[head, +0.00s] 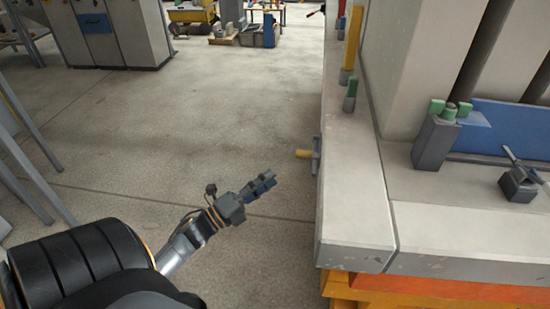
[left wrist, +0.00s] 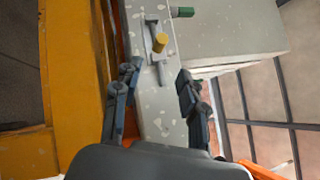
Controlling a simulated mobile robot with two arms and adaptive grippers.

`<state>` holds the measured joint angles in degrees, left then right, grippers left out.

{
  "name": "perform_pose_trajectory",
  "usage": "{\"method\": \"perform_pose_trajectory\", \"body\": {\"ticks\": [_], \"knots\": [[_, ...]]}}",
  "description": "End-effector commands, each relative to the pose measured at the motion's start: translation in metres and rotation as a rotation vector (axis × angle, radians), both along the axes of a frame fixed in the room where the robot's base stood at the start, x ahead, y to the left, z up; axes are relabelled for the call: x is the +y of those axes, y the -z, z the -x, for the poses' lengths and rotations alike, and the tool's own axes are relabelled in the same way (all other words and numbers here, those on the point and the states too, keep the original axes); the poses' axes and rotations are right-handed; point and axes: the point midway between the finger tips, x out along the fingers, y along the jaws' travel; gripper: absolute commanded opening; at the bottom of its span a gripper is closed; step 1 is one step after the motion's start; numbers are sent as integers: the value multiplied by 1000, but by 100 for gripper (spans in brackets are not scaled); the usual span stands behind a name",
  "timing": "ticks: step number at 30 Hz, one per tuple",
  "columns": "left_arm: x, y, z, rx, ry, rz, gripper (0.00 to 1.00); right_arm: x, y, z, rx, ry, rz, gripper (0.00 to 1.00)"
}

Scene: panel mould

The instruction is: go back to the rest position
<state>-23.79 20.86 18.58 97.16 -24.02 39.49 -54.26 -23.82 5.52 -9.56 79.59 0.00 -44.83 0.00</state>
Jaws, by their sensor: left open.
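My left gripper (head: 263,184) reaches in from the lower left in the head view, over open floor and to the left of the concrete panel mould (head: 355,215). It is open and empty. In the left wrist view the two fingers of my left gripper (left wrist: 155,90) stand apart. The mould's pale side (left wrist: 160,125) shows between and beyond them. A yellow-handled clamp (head: 304,154) sticks out from the mould's side, apart from the gripper. It also shows in the left wrist view (left wrist: 160,43), beyond the fingertips. My right gripper does not show.
The mould's top edge carries yellow and green pegs (head: 350,70). A grey block with green knobs (head: 436,140) and a small dark clamp (head: 518,186) sit on it. An orange frame (head: 345,288) lies beneath. Grey cabinets (head: 110,35) stand at the back left. The middle floor is clear.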

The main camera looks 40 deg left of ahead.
Motion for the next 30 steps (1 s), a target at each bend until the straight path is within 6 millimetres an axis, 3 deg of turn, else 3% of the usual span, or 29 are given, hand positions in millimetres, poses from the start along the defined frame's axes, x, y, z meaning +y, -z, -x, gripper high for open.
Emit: {"method": "perform_pose_trajectory", "body": {"ticks": [23, 26, 29, 30], "knots": [[0, 1, 0, 3, -1, 4, 42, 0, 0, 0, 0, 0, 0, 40], [2, 15, -2, 52, -26, 61, 42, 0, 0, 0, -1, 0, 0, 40], [6, 56, -7, 189, -92, 219, 42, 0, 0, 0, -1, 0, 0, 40], [6, 81, -8, 268, -133, 311, 42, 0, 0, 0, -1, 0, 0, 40]]}}
